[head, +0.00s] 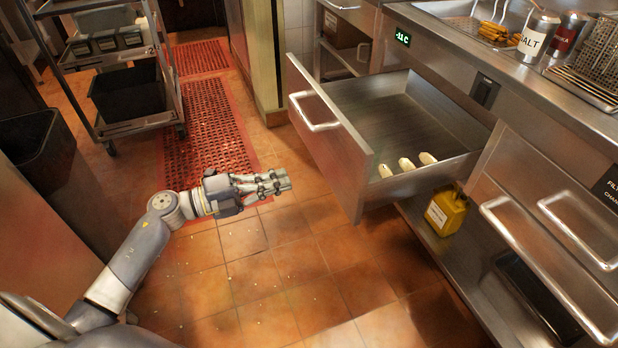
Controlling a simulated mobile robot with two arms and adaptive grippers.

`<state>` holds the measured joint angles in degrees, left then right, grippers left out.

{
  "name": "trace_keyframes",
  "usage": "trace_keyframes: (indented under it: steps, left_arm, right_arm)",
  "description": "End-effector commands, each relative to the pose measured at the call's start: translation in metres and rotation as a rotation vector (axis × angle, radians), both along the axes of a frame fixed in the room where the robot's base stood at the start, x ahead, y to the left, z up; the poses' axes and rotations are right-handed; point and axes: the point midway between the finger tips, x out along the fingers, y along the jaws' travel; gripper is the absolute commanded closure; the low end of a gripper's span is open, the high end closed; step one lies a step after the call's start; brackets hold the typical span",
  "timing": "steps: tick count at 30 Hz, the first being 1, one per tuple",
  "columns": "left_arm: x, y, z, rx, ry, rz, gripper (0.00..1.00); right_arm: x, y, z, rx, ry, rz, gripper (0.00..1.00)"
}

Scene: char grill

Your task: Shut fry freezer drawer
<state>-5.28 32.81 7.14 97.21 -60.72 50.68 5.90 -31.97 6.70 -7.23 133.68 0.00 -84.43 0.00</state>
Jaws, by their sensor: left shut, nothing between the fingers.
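The fry freezer drawer (336,140) is a steel drawer pulled well out of the counter, with a bar handle (314,113) on its front. A few pale pieces (407,165) lie inside near its right wall. My left gripper (284,182) is shut and empty, in front of the drawer and to the left of its front panel in the picture, apart from it. My right gripper is not in view.
A yellow jug (446,211) stands on the low shelf right of the drawer. More handled steel fronts (547,243) are at the right. A wheeled rack (136,128) stands at the back left by red floor mats (214,130). Tiled floor before the drawer is clear.

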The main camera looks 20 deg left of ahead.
Motion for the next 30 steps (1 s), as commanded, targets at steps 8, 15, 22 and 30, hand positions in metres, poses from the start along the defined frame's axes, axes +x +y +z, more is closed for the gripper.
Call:
trace_keyframes:
  steps: [8, 15, 22, 30]
  left_arm:
    - [0.035, -0.039, 0.002, -0.007, -0.003, 0.001, 1.00]
    - [0.068, -0.075, 0.001, -0.006, -0.002, 0.002, 1.00]
    - [0.086, -0.095, 0.001, -0.006, 0.000, 0.004, 1.00]
    - [0.089, -0.100, 0.000, -0.004, 0.002, 0.003, 1.00]
  right_arm:
    - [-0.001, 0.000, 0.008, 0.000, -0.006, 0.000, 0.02]
    - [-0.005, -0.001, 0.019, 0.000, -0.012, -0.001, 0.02]
    - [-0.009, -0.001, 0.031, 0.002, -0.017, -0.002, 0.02]
    - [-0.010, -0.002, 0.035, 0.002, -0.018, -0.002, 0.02]
